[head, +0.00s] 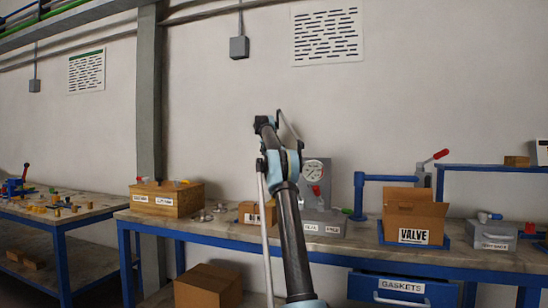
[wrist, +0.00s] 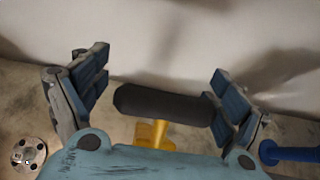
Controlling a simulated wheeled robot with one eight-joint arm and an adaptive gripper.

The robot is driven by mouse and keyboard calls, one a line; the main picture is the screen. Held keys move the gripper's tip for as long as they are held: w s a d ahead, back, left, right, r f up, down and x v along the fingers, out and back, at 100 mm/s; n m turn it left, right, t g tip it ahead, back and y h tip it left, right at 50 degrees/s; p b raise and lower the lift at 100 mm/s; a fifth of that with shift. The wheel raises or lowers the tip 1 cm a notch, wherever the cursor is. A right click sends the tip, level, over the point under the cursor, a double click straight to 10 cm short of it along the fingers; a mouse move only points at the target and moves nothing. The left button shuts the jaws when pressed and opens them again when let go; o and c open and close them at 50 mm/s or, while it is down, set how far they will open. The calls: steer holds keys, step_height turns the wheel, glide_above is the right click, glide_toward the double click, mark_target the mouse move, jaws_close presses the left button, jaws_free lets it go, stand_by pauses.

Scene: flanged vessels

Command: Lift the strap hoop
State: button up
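I cannot make out a strap hoop for certain in either view. In the wrist view my gripper (wrist: 160,78) is open, its two blue-padded fingers wide apart. A dark rounded bar (wrist: 163,104) on a yellow stem (wrist: 152,134) shows between the fingers. Whether the bar touches the right finger is unclear. The lower part of the stem is hidden behind my gripper's light-blue body. In the head view my arm stands up in front of the workbench and hides part of it.
The workbench (head: 420,256) carries a wooden box (head: 165,199), a cardboard VALVE box (head: 413,218), a gauge unit (head: 315,190) and a grey case (head: 490,235). A round metal flange (wrist: 30,153) lies at lower left in the wrist view, and a blue part (wrist: 290,153) at right.

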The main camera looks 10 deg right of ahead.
steer(key=shift+s+d+r, duration=0.1)
steer(key=shift+s, duration=0.05)
steer(key=shift+s+r, duration=0.1)
steer(key=v, duration=1.1)
steer(key=shift+s+a+r, duration=0.1)
steer(key=shift+s+a, duration=0.05)
steer(key=shift+a, duration=0.1)
